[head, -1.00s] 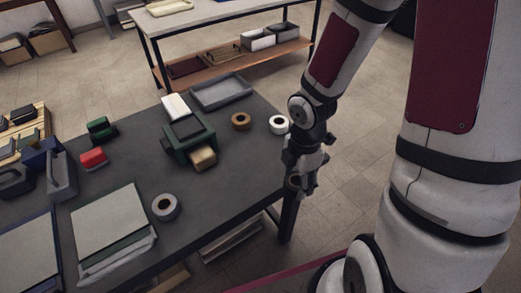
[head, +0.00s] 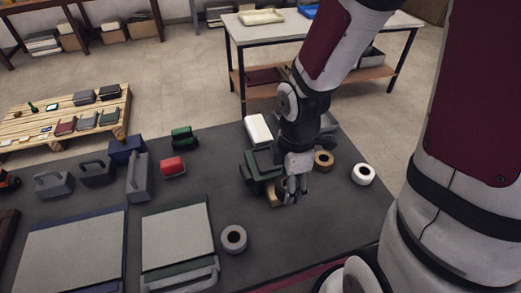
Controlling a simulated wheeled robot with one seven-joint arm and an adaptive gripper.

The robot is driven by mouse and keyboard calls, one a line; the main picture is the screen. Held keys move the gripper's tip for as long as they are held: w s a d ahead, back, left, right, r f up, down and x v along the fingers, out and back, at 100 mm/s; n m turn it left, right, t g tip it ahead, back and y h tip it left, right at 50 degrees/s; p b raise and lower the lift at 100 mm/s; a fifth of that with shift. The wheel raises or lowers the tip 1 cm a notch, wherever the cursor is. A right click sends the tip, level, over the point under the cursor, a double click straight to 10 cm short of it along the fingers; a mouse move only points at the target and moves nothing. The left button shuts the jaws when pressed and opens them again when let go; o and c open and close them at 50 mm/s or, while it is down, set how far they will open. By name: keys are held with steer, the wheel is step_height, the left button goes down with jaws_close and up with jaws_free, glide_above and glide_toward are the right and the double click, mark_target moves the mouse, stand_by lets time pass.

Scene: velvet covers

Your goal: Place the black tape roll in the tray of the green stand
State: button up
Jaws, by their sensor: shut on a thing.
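The green stand (head: 255,172) is on the dark table, partly hidden behind my gripper. A tan block (head: 272,198) shows at its front. My gripper (head: 291,196) points down over the stand's front right side. It is shut on a small dark ring, which looks like the black tape roll (head: 283,185), mostly covered by the fingers. The stand's tray is largely hidden by my arm, and I cannot tell whether the roll touches it.
A grey roll (head: 233,239), a brown roll (head: 324,160) and a white roll (head: 363,174) lie around the stand. A white box (head: 258,130) is behind it. A red stapler-like item (head: 172,166) and grey caddies (head: 138,178) are left.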

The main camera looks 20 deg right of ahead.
steer(key=w, duration=0.5)
steer(key=w+f+b, duration=0.1)
steer(key=w, duration=0.9)
steer(key=shift+w+d+f+b, duration=0.1)
steer(key=shift+d+f+b, duration=0.2)
steer(key=shift+d+b, duration=0.1)
steer(key=shift+f, duration=1.75)
steer(key=shift+f, duration=0.1)
steer(key=o, duration=1.2)
